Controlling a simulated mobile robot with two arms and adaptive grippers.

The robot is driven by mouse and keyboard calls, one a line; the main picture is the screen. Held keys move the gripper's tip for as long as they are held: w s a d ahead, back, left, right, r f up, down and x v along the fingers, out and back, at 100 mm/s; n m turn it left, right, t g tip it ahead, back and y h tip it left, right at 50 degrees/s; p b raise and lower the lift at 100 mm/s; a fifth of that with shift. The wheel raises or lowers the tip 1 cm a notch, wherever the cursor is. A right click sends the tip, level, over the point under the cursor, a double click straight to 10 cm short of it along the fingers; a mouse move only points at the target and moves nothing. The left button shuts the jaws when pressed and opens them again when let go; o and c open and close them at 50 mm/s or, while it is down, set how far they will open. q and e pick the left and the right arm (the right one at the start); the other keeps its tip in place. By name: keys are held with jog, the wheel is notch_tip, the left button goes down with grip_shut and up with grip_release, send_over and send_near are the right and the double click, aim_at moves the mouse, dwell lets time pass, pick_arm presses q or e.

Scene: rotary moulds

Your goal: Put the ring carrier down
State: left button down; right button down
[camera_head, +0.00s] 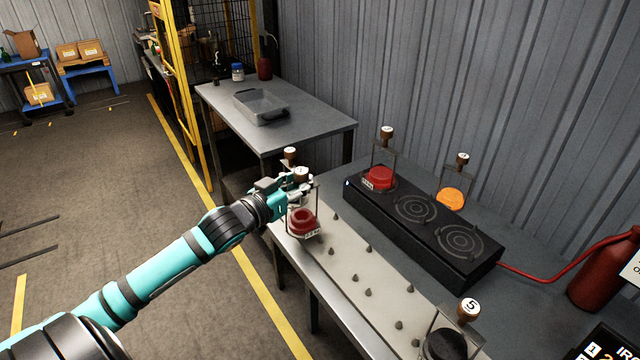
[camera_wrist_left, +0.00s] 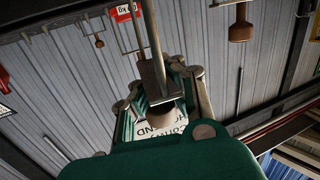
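My left gripper (camera_head: 299,181) is shut around the brown knob of a ring carrier. My right gripper is out of view.
A black box with round plates (camera_head: 437,235) stands right of the board. A red carrier (camera_head: 380,178) is at its far end, an orange one (camera_head: 451,198) behind it. A dark carrier (camera_head: 446,344) stands near. Another knob (camera_head: 290,153) shows behind my gripper. The board's middle holds only pegs.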

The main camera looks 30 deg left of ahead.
pick_arm(q)
jog(key=w+f+p, duration=0.1)
jog(key=w+f, duration=0.2)
jog(key=w, duration=0.2)
jog(key=shift+w+d+f, duration=0.3)
jog(key=shift+d+f, duration=0.05)
jog(key=shift+d, duration=0.05)
jog(key=c, duration=2)
grip_release()
jog(key=shift+f, duration=0.2)
jog(key=o, duration=0.5)
jog(key=shift+s, duration=0.15)
jog(key=r, duration=0.1)
send_over(301, 224)
jog(key=s+a, duration=0.2)
jog(key=s, duration=0.1)
jog(key=shift+b, duration=0.45)
